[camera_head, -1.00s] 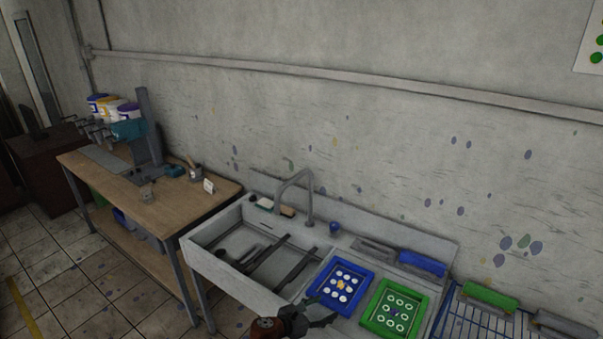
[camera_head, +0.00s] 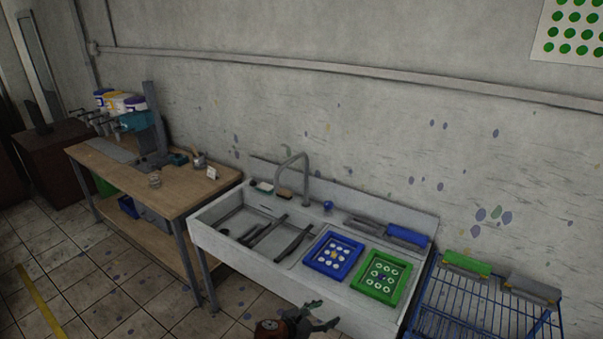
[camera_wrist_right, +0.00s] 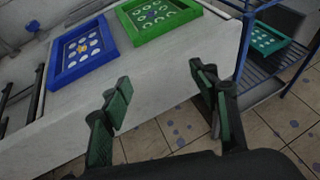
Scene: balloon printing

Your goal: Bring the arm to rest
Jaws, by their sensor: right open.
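My right gripper (camera_head: 318,318) is at the bottom middle of the head view, in front of the sink unit. Its fingers are apart with nothing between them. In the right wrist view the open gripper (camera_wrist_right: 160,105) has its two green-padded fingers over the tiled floor and the front side of the sink unit. My left gripper is in neither view.
The white sink unit (camera_head: 232,243) carries a blue frame (camera_head: 313,264) and a green frame (camera_head: 402,288) on its right. A blue wire rack (camera_head: 455,303) stands to the right, a wooden table (camera_head: 190,197) to the left. Tiled floor (camera_head: 100,290) lies in front.

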